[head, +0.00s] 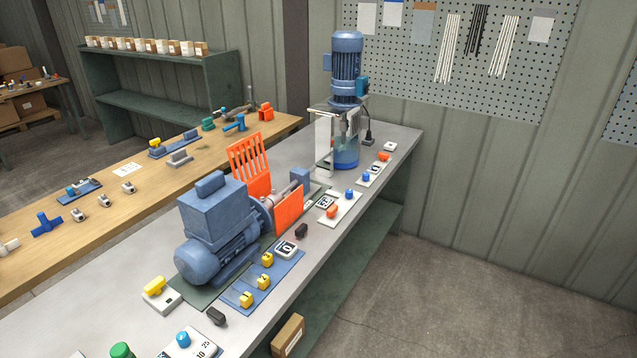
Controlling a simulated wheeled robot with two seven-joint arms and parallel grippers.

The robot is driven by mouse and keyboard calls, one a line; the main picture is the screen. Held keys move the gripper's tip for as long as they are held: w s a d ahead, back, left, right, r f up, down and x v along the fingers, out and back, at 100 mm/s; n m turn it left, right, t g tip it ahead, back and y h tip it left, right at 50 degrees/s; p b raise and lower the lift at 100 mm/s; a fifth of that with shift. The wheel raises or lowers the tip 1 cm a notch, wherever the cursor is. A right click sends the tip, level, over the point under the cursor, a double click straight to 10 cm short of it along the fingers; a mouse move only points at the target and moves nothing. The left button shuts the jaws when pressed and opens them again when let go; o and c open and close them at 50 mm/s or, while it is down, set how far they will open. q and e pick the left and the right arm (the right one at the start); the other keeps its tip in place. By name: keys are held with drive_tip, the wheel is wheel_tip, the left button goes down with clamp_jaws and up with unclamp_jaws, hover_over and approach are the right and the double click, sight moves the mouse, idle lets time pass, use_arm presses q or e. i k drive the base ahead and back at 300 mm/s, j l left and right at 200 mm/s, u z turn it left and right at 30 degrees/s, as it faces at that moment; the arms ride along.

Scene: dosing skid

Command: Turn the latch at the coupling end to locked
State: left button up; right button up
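A blue motor (213,235) stands on the grey bench, with a shaft coupling (285,196) at its right end, partly hidden by an orange guard panel (289,210). A small black handle (301,231) sits at the coupling end of a blue plate (287,268). A similar black handle (216,316) sits at the plate's near end. I cannot tell from here whether either handle is at locked. Several yellow knobs (264,281) and a white dial marked 0 (286,249) are on the plate between them. Neither of my grippers is in view.
An orange slotted panel (249,163) stands behind the coupling. A vertical blue motor pump (346,90) stands at the far end. Blue and orange knobs (332,210) line the bench's right edge. A yellow-topped switch (155,288) and green button (121,351) are nearer. The floor at right is clear.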

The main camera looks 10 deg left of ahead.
sight(301, 232)
drive_tip(key=k+l+u, duration=0.35)
drive_tip(key=k+u, duration=0.4)
drive_tip(key=i+l, duration=0.55)
drive_tip(key=l, duration=0.15)
drive_tip(key=i+l+z, duration=0.1)
drive_tip(key=i+l, duration=0.5)
drive_tip(key=l, duration=0.1)
